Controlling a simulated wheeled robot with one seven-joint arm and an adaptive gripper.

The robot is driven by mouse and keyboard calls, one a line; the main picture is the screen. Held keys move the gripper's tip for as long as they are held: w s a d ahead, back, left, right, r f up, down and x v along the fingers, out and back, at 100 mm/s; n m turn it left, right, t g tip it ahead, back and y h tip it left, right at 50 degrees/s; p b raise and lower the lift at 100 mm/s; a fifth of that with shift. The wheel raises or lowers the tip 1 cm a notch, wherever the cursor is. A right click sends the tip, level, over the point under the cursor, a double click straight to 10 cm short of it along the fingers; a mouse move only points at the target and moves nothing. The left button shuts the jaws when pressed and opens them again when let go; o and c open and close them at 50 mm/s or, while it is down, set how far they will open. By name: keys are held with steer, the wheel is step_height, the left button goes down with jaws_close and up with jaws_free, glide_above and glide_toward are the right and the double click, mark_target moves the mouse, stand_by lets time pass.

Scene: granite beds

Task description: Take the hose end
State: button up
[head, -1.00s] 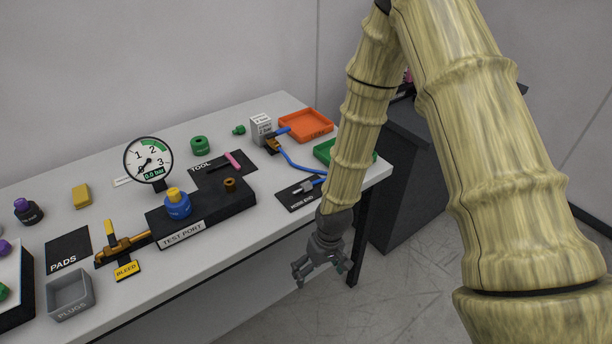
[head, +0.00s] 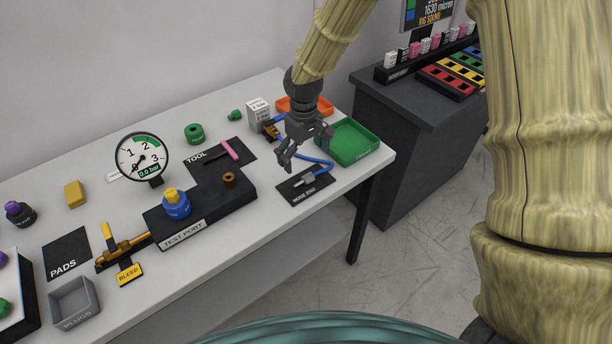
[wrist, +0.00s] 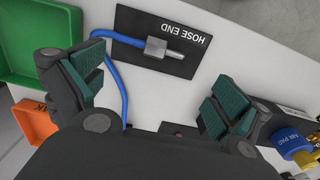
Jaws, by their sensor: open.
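The hose end (head: 309,178) is a grey metal fitting on a blue hose (head: 322,165). It lies on a black mat (head: 293,193) labelled HOSE END near the table's front right edge. My gripper (head: 301,154) is open and empty above the table, behind and above the mat. In the wrist view the hose end (wrist: 162,49) lies beyond and between my spread fingers (wrist: 148,98), apart from them. The blue hose (wrist: 123,80) runs from it past the left finger.
A green tray (head: 372,151) stands right of the mat, with an orange tray (head: 322,105) behind. A white box (head: 258,112) stands behind my gripper. The black test port block (head: 238,203) with a blue fitting (head: 176,204) is to the left. Bare table lies between block and mat.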

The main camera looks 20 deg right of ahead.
mark_target(305, 176)
steer(key=shift+s+d+f+p, duration=0.15)
steer(key=shift+f+p, duration=0.6)
steer(key=shift+f, duration=1.2)
steer(key=shift+f+p, duration=0.5)
steer(key=shift+f, duration=1.25)
